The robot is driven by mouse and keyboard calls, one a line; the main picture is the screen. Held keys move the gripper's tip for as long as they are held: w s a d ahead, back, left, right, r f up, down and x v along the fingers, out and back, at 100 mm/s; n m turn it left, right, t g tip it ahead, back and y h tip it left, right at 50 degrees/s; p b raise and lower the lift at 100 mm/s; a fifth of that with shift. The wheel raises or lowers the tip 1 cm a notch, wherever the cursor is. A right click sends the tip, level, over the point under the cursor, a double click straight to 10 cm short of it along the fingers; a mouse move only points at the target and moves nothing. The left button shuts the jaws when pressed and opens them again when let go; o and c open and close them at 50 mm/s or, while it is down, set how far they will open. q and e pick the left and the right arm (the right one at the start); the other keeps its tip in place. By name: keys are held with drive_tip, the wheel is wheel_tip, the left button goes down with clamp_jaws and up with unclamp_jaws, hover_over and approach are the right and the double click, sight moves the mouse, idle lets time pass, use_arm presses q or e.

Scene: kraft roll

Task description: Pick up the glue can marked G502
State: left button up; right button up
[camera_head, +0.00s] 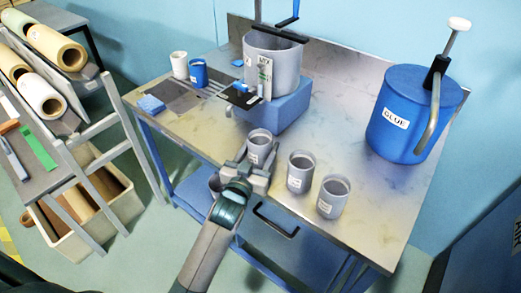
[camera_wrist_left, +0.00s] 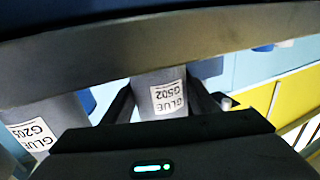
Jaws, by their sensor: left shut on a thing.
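The grey glue can marked G502 (camera_wrist_left: 165,88) shows upside down in the left wrist view, between the two dark fingers of my left gripper (camera_wrist_left: 160,110). In the head view, this can (camera_head: 260,142) is upright at the front edge of the metal table, with my left gripper (camera_head: 257,166) shut on it from the front. I cannot tell whether its base touches the table. Two similar grey cans, a middle one (camera_head: 300,176) and a right one (camera_head: 333,200), stand to its right. A neighbouring can (camera_wrist_left: 38,135) in the wrist view has a label that seems to read G205. My right gripper is out of view.
The metal table (camera_head: 370,215) holds a blue block (camera_head: 285,112) bearing a grey mixing pot (camera_head: 272,68) behind the held can. A large blue glue drum (camera_head: 405,120) stands at the back right. White (camera_head: 179,66) and blue (camera_head: 198,73) cups stand at the back left.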

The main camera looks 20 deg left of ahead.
use_arm(q)
drive_tip(key=shift+r, duration=0.15)
wheel_tip(320, 180, up, 18)
idle(0.5)
drive_tip(key=shift+f, duration=0.2)
